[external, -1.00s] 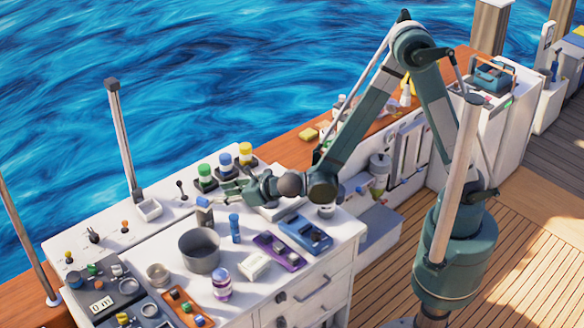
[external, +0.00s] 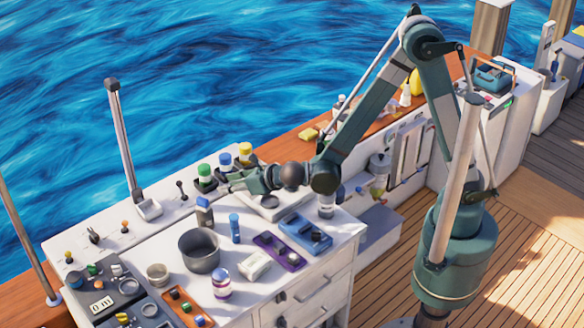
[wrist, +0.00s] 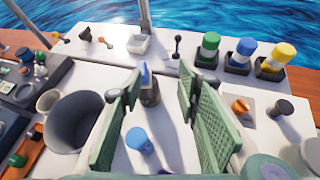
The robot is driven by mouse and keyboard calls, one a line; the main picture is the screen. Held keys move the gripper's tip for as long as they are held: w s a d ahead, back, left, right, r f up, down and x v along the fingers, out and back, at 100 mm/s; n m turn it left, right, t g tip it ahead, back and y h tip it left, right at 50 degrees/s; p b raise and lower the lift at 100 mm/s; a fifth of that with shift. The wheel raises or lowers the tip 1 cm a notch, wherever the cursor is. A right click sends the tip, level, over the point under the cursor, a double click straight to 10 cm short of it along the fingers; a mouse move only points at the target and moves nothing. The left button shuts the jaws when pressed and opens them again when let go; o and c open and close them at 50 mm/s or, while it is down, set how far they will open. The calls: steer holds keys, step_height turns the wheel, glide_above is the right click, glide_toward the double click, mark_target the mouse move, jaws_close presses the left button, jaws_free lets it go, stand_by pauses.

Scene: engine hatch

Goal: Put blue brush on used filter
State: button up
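A small upright dark grey item with a blue top (external: 204,211) stands on the white counter. It looks like the blue brush, perhaps in a holder, though I cannot be sure. In the wrist view this item (wrist: 149,93) appears between my fingers, farther out, with no visible contact. My gripper (external: 228,182) is open and empty above the counter; its green finger pads (wrist: 156,115) are wide apart. A blue-capped cylinder (external: 235,228) stands nearer the front and also shows low between the fingers in the wrist view (wrist: 139,141). I cannot identify the used filter with certainty.
A grey pot (external: 199,251) stands left of the blue-capped cylinder. Green (external: 204,177), blue (external: 225,167) and yellow-capped (external: 245,155) bottles stand in black bases at the back. A purple tray (external: 279,251) and a blue tray (external: 304,233) lie at the right.

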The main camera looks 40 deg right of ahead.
steer(key=s+d+r+m+g+h, duration=0.1)
steer(key=d+r+m, duration=0.4)
steer(key=d, duration=0.6)
steer(key=d+r+m+h, duration=0.1)
steer(key=d+r+m, duration=0.2)
steer(key=d+m, duration=0.65)
steer(key=s+d+r+m+g+h, duration=0.1)
steer(key=d+r+m, duration=0.3)
steer(key=d, duration=0.9)
steer(key=s+d+r+m+g+h, duration=0.1)
steer(key=s+d+r+m+g, duration=0.1)
steer(key=s+d+m, duration=1.8)
steer(key=shift+s+d, duration=0.45)
steer(key=shift+s, duration=0.05)
